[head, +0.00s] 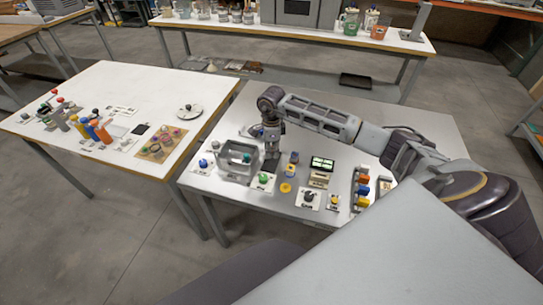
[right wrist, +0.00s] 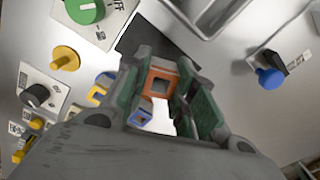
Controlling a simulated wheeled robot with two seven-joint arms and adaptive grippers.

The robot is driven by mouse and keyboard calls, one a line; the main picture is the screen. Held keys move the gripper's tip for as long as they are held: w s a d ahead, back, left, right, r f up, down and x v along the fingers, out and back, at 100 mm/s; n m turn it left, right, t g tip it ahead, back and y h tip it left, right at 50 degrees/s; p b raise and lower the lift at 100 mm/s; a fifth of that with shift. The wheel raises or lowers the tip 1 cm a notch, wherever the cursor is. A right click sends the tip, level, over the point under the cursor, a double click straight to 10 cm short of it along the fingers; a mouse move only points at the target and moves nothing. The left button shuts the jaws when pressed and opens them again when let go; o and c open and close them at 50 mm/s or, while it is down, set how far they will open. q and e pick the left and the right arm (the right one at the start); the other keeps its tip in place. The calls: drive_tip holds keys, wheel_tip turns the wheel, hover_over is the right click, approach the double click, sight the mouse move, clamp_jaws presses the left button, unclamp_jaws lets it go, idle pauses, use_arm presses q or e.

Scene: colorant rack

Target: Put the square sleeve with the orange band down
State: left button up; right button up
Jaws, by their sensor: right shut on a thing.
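My right gripper (head: 272,156) points down over the right-hand table, just right of a grey open bin. In the right wrist view, the right gripper (right wrist: 162,92) is shut on the square sleeve with the orange band (right wrist: 152,71). The sleeve's square opening faces the camera between the green-padded fingers. In the head view the sleeve is hidden by the gripper or too small to make out. A smaller blue-edged square piece (right wrist: 146,104) shows between the fingers; I cannot tell whether it is held. A dark square patch (right wrist: 140,38) lies beyond the fingertips. My left gripper is out of view.
The grey bin (head: 226,161) stands left of the gripper. A green knob (head: 263,179), yellow disc (head: 286,188), small display box (head: 321,170) and rack with coloured pieces (head: 361,190) are close by. A blue knob (right wrist: 269,77) is at right in the wrist view.

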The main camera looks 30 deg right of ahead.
sight(271, 161)
drive_tip(key=shift+f, duration=1.85)
drive_tip(key=shift+f, duration=0.1)
drive_tip(key=o, duration=0.8)
wheel_tip(271, 161, up, 12)
drive_tip(key=shift+r+b, duration=0.1)
drive_tip(key=shift+b, duration=0.35)
